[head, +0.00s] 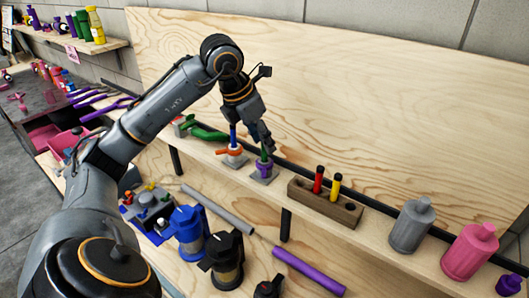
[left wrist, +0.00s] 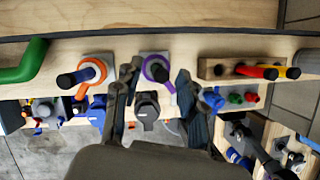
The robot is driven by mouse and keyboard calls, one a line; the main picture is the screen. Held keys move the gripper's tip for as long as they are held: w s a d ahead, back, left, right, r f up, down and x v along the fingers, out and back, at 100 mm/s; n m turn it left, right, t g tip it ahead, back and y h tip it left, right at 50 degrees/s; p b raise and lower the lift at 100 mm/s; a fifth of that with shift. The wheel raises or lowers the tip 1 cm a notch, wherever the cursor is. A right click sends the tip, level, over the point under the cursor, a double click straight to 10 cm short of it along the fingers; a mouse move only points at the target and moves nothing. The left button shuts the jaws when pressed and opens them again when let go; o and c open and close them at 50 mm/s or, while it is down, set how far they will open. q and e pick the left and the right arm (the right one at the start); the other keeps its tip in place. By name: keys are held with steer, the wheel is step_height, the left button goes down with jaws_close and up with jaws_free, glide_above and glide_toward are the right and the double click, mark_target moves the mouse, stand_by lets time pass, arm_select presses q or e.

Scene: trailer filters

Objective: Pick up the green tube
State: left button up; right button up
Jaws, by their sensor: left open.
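The green tube (head: 264,155) stands upright in a purple ring holder (head: 264,169) on the wooden shelf. From above, in the left wrist view, the tube shows as a dark round top (left wrist: 160,73) inside the purple ring (left wrist: 150,62). My left gripper (head: 262,138) is open, pointing down just above the tube, with its fingers partly covering it. In the left wrist view, the fingers (left wrist: 158,78) lie either side of the ring and tube, apart from them as far as I can tell. My right gripper is not in view.
A blue tube (head: 233,134) in an orange ring holder (head: 232,151) stands close on the left. A wooden block (head: 325,207) with red and yellow tubes is on the right, then grey (head: 411,226) and pink (head: 470,252) bottles. A green bent pipe (head: 207,133) lies farther left.

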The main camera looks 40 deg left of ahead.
arm_select(q)
steer(key=shift+x, duration=0.95)
steer(key=shift+c, duration=0.2)
steer(key=c, duration=0.8)
steer(key=shift+r, duration=0.25)
